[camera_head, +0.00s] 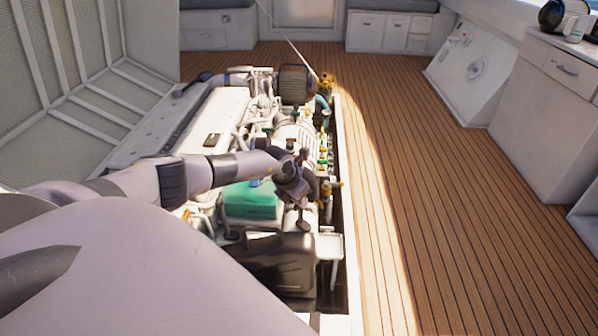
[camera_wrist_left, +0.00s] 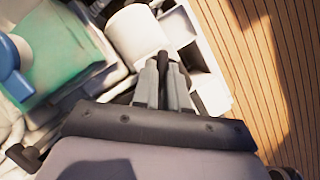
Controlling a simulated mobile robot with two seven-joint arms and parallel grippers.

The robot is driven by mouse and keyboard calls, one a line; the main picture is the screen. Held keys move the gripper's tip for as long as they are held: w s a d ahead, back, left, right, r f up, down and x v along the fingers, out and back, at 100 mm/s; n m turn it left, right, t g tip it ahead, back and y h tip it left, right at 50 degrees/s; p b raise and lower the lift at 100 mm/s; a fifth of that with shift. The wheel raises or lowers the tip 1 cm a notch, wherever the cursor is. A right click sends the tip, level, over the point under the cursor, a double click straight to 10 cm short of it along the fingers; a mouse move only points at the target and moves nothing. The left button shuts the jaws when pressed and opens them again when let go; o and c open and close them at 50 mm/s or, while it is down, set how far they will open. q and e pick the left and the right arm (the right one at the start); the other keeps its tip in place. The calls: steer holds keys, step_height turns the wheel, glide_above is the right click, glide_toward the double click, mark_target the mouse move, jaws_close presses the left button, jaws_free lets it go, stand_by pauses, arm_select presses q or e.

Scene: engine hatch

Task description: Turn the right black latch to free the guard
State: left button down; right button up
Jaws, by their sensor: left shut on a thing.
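My left gripper (camera_wrist_left: 164,85) is shut on a black latch (camera_wrist_left: 163,60), whose dark end shows between and just beyond the fingertips in the left wrist view. In the head view my left gripper (camera_head: 302,215) points down over the right side of the engine, just right of a green box (camera_head: 250,205); the latch is hard to make out there. Another small black handle (camera_wrist_left: 22,156) shows at the lower left of the wrist view. I cannot tell for sure which part is the guard. My right gripper is not in view.
The engine (camera_head: 215,115) sits in an open hatch with a pale rim (camera_head: 350,240). A raised hatch cover (camera_head: 60,75) stands at the left. The wooden deck (camera_head: 450,200) to the right is clear, with white cabinets (camera_head: 545,120) beyond.

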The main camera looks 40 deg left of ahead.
arm_select(q)
steer(key=n+p, duration=0.1)
steer(key=p, duration=0.1)
steer(key=n+y+p, duration=0.1)
steer(key=n+p, duration=0.1)
steer(key=shift+d+r+n, duration=0.2)
steer(key=shift+r+n, duration=0.1)
steer(key=n+y+p, duration=0.1)
steer(key=n, duration=0.2)
steer(key=shift+w+f+g+p, duration=0.1)
steer(key=shift+f+g+p, duration=0.05)
steer(key=shift+g+p, duration=0.15)
steer(key=shift+n+y, duration=0.4)
steer(key=shift+n, duration=0.2)
steer(key=shift+f, duration=0.1)
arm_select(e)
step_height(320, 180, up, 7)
arm_select(q)
steer(key=shift+n+g, duration=0.3)
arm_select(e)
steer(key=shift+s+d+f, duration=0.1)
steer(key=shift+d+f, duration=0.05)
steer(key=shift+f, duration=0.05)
arm_select(q)
steer(key=c, duration=1.2)
jaws_free()
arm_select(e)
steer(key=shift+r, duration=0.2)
arm_select(q)
steer(key=shift+o, duration=0.2)
